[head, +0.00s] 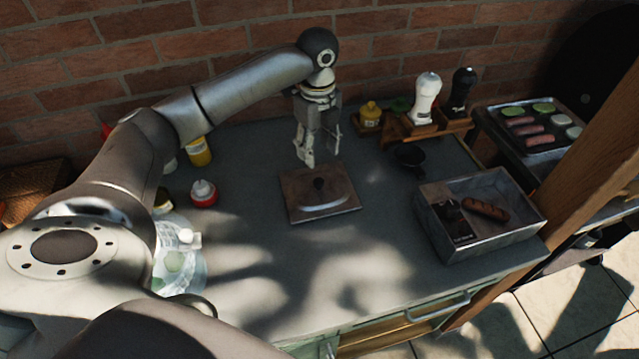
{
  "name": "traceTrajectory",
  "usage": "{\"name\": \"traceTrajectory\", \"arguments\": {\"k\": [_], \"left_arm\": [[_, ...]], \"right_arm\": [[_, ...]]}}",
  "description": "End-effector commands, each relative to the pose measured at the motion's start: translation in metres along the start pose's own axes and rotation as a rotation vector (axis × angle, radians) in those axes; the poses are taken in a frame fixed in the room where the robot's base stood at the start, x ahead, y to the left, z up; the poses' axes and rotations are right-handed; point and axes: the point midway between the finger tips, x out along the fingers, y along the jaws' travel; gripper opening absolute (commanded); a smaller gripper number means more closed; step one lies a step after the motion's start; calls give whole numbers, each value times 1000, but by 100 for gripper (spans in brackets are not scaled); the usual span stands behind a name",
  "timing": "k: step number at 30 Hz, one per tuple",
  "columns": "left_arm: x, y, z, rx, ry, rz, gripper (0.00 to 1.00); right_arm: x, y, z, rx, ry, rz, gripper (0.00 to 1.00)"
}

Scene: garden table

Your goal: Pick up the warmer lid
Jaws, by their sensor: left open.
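My left gripper (320,160) points down just behind the lid's far edge, above the table. Its fingers are apart with nothing between them. Whether a fingertip touches the lid cannot be told. My right gripper is not in view.
A metal tray (487,244) with grilled food stands at the right. A dark small pan (408,156) and a wooden rack (432,132) with white and black shakers stand behind it. The front middle is clear.

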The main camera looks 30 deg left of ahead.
Motion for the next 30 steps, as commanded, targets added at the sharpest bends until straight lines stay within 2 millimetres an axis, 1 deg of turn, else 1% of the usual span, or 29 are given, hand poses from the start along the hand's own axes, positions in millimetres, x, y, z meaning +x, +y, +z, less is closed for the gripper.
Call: {"name": "traceTrajectory", "arguments": {"k": [2, 5, 10, 12, 14, 17, 22, 24, 27, 30], "left_arm": [[5, 0, 1, 2, 1, 2, 48], [17, 1, 1, 2, 1, 4, 48], [44, 0, 0, 2, 2, 3, 48], [50, 0, 0, 2, 0, 1, 48], [54, 0, 0, 2, 0, -1, 48], [61, 1, -1, 2, 1, 2, 48], [85, 3, -5, 2, 1, 3, 48], [96, 2, -5, 1, 1, 2, 48], [105, 2, -4, 1, 0, 0, 48], [108, 2, -4, 2, -1, -1, 48]], "right_arm": [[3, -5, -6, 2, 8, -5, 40], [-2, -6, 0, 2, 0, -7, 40], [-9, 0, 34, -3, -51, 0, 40], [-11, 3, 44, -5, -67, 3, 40], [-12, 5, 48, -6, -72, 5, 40], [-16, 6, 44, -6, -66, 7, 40], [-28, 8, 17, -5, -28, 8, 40], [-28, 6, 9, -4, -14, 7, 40], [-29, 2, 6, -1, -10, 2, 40], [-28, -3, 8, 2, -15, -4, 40]]}}
